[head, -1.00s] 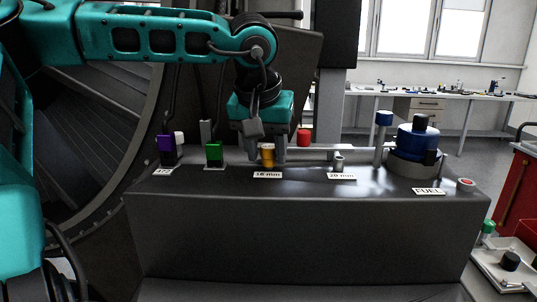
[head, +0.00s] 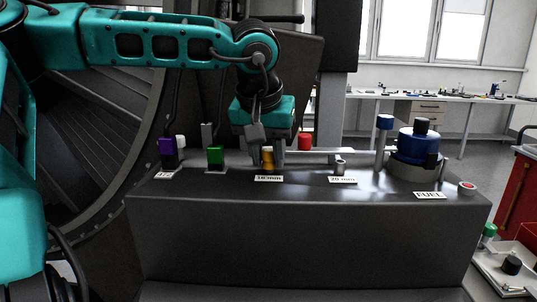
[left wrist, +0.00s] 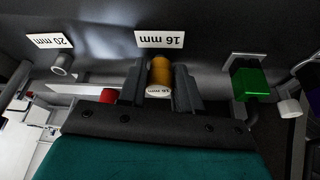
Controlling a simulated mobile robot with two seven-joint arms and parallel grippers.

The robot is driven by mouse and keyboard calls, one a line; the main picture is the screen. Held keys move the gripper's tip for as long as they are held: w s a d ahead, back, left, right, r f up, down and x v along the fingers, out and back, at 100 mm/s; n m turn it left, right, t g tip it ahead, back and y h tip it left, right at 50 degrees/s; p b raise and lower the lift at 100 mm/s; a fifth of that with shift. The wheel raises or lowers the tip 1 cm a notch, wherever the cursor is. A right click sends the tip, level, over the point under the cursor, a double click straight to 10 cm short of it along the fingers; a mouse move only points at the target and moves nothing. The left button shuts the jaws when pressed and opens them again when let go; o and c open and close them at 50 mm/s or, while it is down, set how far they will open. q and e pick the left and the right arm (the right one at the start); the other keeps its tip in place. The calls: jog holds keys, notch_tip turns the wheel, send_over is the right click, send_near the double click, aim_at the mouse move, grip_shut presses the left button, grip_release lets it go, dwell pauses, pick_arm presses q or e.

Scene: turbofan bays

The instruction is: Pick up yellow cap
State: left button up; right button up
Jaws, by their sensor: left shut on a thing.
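The yellow cap (head: 267,160) sits upright behind the "16 mm" label (head: 268,178) on the dark bench block. In the left wrist view the cap (left wrist: 159,73) shows as an orange-yellow cylinder with "16 mm" on its pale end face. My left gripper (head: 267,154) points down over it and is shut on it, one finger on each side. In the left wrist view the two fingers (left wrist: 160,84) flank the cap. Whether the cap is clear of the block cannot be told. My right gripper is not in view.
A green block (head: 215,156) and a purple one (head: 167,147) stand to the left. A red cap (head: 305,142) is close behind on the right. A grey post (head: 340,166) stands by the "20 mm" label. A blue fuel unit (head: 417,146) stands at the right end.

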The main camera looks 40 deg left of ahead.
pick_arm(q)
jog(key=shift+r, duration=0.45)
jog(key=r, duration=0.2)
jog(key=w+r+p, duration=0.1)
jog(key=shift+a+r, duration=0.2)
jog(key=shift+r, duration=0.2)
grip_shut()
jog(key=a+v, duration=0.1)
jog(key=v, duration=0.4)
notch_tip(320, 180, up, 10)
send_over(269, 148)
jog(key=s+d, duration=0.1)
jog(key=f+n+g, duration=0.1)
jog(key=f+n, duration=0.2)
jog(key=f+n+g+y, duration=0.1)
jog(key=f+n, duration=0.2)
jog(key=f+n+y, duration=0.1)
jog(key=f+n, duration=0.2)
jog(key=shift+w+d+f+g, duration=0.2)
jog(key=shift+w+d+g, duration=0.1)
jog(key=shift+w+g, duration=0.1)
jog(key=shift+s+f+n+y, duration=0.1)
jog(key=shift+f+n+y, duration=0.2)
jog(key=shift+f+n, duration=0.15)
jog(key=shift+f+b, duration=1.45)
jog(key=shift+f, duration=1.05)
